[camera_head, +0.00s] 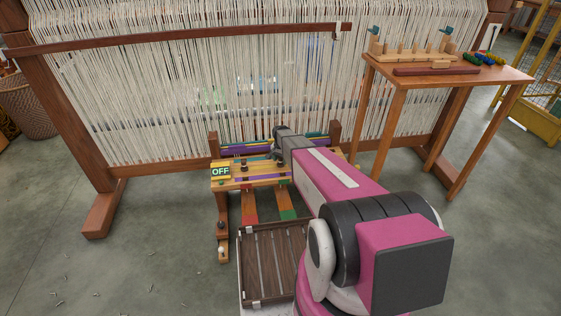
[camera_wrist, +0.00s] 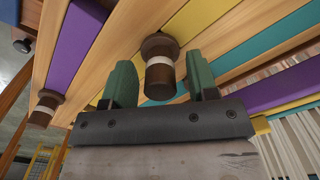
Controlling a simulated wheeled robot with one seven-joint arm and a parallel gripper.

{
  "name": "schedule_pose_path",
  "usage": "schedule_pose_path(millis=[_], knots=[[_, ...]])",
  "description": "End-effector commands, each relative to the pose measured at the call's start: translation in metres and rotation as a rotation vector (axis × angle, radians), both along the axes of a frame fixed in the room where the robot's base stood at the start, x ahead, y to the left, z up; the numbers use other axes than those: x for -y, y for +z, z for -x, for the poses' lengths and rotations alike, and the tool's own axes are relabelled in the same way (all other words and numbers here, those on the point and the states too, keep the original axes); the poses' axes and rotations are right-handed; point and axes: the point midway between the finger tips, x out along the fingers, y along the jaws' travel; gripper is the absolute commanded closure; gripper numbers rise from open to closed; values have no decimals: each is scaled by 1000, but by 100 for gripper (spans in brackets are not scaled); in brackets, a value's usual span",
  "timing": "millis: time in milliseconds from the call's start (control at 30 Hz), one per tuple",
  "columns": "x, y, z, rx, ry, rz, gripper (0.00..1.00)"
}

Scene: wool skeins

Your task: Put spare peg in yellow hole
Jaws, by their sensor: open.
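My gripper (camera_wrist: 160,64) is open in the wrist view, with one green finger on each side of a brown peg with a white band (camera_wrist: 160,77). The fingers appear apart from the peg. A second brown peg with a white band (camera_wrist: 44,110) stands at the left on the striped board. I cannot tell which peg is the spare. Yellow stripes (camera_wrist: 195,22) cross the board, but no empty yellow hole is clear. In the head view, my gripper (camera_head: 277,155) is over the striped wooden frame (camera_head: 232,184), and a dark peg (camera_head: 244,165) shows left of it.
A green OFF sign (camera_head: 220,171) is on the frame's left end. A slatted dark tray (camera_head: 262,236) lies in front. The large loom (camera_head: 101,198) stands behind. A side table (camera_head: 510,75) with yarn and wooden pieces stands at the right. Floor at the left is mostly clear.

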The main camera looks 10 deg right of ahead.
Motion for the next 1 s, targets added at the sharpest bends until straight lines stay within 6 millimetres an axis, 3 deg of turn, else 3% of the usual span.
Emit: schedule_pose_path(millis=[500, 767, 867, 967, 1000], knots=[[0, 98, 1, 2, 0, 0, 47], [0, 123, 2, 1, 2, 1, 47], [0, 131, 21, 0, 28, 0, 47], [0, 146, 67, 0, 99, 0, 47], [0, 154, 91, 1, 140, 1, 47]])
